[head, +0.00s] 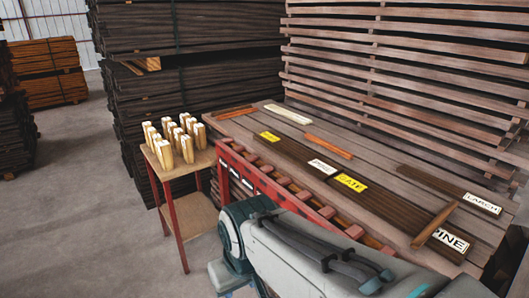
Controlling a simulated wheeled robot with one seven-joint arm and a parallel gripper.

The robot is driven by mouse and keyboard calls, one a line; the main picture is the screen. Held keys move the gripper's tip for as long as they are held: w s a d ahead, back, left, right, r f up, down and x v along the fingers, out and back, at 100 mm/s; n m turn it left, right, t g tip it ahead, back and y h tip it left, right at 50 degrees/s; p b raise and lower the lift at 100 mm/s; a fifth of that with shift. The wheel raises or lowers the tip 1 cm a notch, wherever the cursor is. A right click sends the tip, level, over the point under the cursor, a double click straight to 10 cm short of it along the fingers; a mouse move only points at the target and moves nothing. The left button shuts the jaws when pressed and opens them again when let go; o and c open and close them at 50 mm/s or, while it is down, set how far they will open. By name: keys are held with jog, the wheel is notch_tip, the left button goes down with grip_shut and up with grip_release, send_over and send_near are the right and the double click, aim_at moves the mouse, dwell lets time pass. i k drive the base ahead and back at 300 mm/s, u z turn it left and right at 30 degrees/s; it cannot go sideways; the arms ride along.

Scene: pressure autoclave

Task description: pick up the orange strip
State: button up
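An orange strip (328,147) lies flat near the middle of the grey plank table (370,160), behind the dark boards with the white and yellow labels. A browner orange piece (435,225) lies at the right front, across the dark boards by the label ending in "INE". A reddish-brown strip (235,113) lies at the table's far left corner. My arm crosses the bottom of the head view, in front of the table. My gripper is not in view, so its state and anything in it are hidden.
A pale strip (288,113) lies at the table's back. A red roller rail (290,190) runs along its front edge. A small stand (200,213) with several pale upright blocks is at the left. Tall timber stacks (200,80) rise behind. The floor at left is clear.

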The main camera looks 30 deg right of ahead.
aim_at(342, 152)
jog(key=u, duration=0.3)
jog(key=i, duration=1.5)
jog(key=z, duration=1.7)
jog(key=i, duration=0.95)
jog(key=z, duration=1)
